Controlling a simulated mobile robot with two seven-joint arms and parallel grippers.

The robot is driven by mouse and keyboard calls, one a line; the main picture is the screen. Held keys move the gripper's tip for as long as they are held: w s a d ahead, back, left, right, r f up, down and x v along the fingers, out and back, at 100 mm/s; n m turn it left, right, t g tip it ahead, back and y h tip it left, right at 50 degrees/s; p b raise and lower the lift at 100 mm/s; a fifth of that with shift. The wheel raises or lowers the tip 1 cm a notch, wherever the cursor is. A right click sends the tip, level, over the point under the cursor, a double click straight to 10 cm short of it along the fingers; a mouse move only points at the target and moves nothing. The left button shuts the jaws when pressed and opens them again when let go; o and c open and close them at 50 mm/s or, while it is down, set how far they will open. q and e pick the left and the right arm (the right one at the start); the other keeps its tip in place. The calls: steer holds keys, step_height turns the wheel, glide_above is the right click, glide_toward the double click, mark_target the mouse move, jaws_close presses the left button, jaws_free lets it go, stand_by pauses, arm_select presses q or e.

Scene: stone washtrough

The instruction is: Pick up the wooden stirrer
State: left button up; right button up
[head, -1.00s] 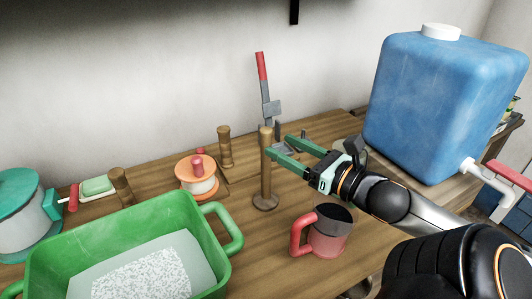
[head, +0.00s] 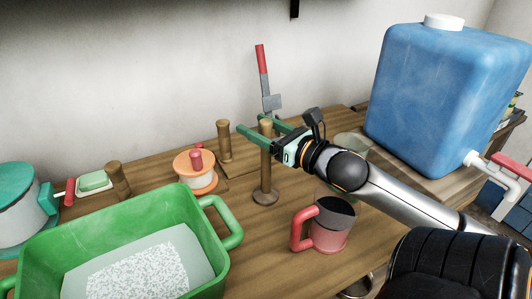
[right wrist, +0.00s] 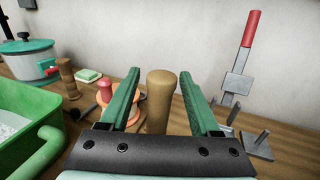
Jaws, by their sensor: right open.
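The wooden stirrer (head: 265,170) stands upright on the table, a tall brown rod with a flared round foot. My right gripper (head: 251,123) is open at its upper part, with green fingers reaching to either side of the rod. In the right wrist view the stirrer's rounded top (right wrist: 161,95) shows between the two open fingers (right wrist: 160,98), with gaps on both sides. I cannot tell that either finger touches it. My left gripper is not in view.
A green tub (head: 215,262) with white contents is at front left. A red mug (head: 328,230) stands right of the stirrer's foot. A red-handled tool (head: 262,70) stands behind; a blue tank (head: 440,95) is right.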

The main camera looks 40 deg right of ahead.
steer(key=shift+w, duration=0.35)
jaws_close()
stand_by(0.4)
